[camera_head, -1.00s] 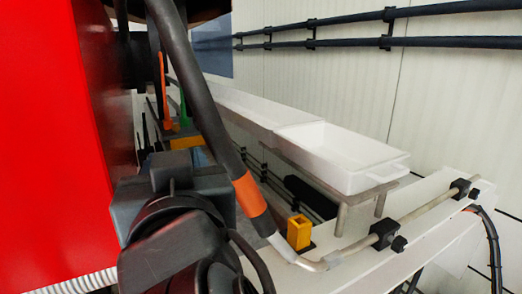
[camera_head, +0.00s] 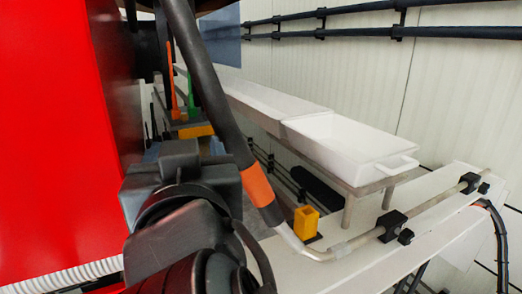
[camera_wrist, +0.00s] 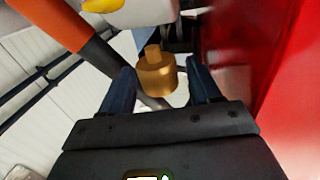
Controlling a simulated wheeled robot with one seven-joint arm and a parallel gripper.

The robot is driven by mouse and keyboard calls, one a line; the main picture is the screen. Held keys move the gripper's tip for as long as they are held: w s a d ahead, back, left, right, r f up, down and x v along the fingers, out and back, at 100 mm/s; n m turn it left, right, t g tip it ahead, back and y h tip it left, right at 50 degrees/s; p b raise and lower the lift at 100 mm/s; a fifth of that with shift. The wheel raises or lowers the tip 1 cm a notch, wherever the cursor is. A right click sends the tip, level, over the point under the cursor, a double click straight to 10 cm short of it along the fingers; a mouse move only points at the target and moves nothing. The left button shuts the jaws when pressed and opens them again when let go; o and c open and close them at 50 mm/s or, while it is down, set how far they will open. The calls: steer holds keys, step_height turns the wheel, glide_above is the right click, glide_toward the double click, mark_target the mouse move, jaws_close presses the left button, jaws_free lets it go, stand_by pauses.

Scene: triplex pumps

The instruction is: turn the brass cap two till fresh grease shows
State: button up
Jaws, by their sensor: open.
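A brass cap (camera_wrist: 157,80) with a narrower stub on top shows in the wrist view, in the gap between my fingers. My gripper (camera_wrist: 160,72) is open, with one dark finger to each side of the cap. A gap shows on both sides, and I see no grip on it. No number on the cap is readable, and no grease can be made out. In the head view the cap and my fingers are hidden behind my dark arm and the hose.
A red panel (camera_head: 60,130) stands close on the left and also at the right of the wrist view (camera_wrist: 285,60). A thick black hose with an orange band (camera_head: 257,184) crosses in front. White trays (camera_head: 350,145) stand on a rack behind. A yellow block (camera_head: 306,222) sits near a metal pipe.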

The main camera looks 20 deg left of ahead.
steer(key=v, duration=0.7)
steer(key=shift+s+d, duration=0.2)
steer(key=shift+s, duration=0.15)
steer(key=shift+s, duration=0.15)
